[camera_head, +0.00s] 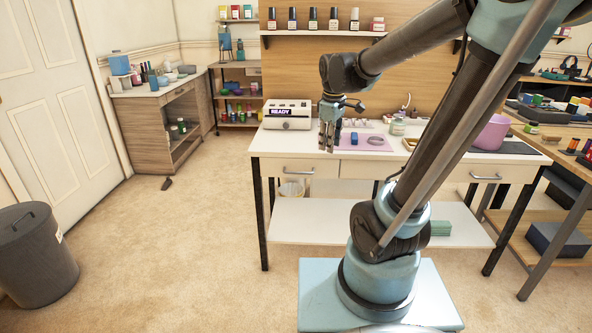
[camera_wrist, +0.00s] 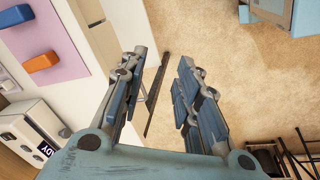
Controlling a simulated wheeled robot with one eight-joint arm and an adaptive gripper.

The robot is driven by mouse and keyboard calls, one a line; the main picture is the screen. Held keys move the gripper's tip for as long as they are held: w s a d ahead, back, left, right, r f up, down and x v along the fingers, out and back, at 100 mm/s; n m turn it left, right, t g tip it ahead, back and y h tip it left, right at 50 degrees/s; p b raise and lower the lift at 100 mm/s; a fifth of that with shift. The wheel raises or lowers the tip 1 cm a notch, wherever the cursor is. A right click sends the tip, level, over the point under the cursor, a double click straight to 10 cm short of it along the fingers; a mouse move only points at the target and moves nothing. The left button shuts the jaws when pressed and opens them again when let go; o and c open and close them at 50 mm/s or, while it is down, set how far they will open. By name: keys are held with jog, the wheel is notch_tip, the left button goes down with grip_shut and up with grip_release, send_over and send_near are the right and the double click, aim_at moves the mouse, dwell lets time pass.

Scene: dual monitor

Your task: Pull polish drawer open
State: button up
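The white table (camera_head: 263,160) has two drawers in its front. The left drawer (camera_head: 320,168) has a metal bar handle (camera_head: 299,171) and looks shut. The right drawer (camera_head: 465,173) has a similar handle (camera_head: 485,177) and also looks shut. I see no label telling which is the polish drawer. My gripper (camera_head: 327,150) points down near the table's front edge, above and a little right of the left handle. In the wrist view my gripper (camera_wrist: 162,56) is open, with nothing between its fingers. The fingers hide part of the table front there.
A white box marked READY (camera_head: 288,114) and a pink mat (camera_head: 362,140) with a blue block (camera_head: 354,138) lie on the table. Carpet (camera_head: 180,230) left of the table is clear. A grey trash can (camera_head: 35,255) stands far left.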

jog(key=w+a+n, duration=0.6)
jog(key=w+a, duration=0.3)
jog(key=a, duration=0.2)
send_near(297, 173)
jog(key=f, duration=0.2)
jog(key=w+f, duration=0.1)
jog(key=f, duration=0.2)
jog(key=w+f, duration=0.1)
jog(key=f, duration=0.1)
jog(key=shift+f, duration=0.15)
jog(key=shift+s, duration=0.1)
